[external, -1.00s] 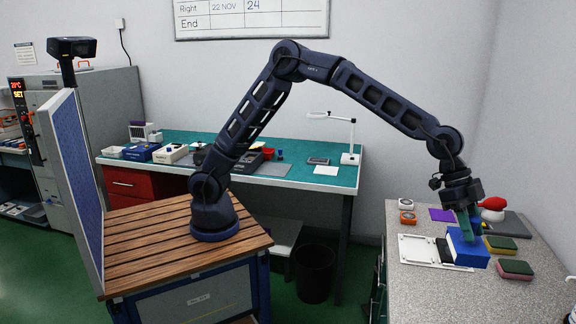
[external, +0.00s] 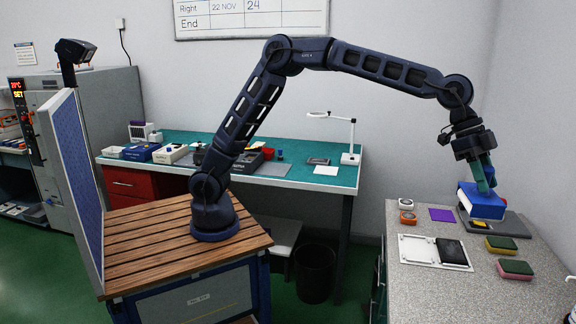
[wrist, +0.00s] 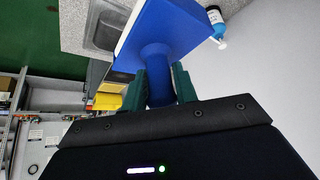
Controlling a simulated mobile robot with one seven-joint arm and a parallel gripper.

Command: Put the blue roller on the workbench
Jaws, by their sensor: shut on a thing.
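My gripper (external: 485,180) is shut on the round handle of a blue tool (external: 481,203). It has a wide flat blue block with a pale underside; I see no turning drum on it, and cannot tell if it is the roller. The wrist view shows the block (wrist: 165,30) beyond my green fingers (wrist: 158,88), which sit on both sides of the handle. It is tilted over the dark grey mat (external: 513,226) on the grey speckled counter (external: 425,305); I cannot tell if it touches. The green-topped workbench (external: 340,178) stands against the back wall.
On the counter are a white tray with a black pad (external: 452,252), a purple sheet (external: 441,215) and sponges (external: 515,269). A lamp (external: 350,150), boxes (external: 170,153) and a white sheet (external: 326,170) occupy the workbench. A bottle (wrist: 216,20) shows in the wrist view.

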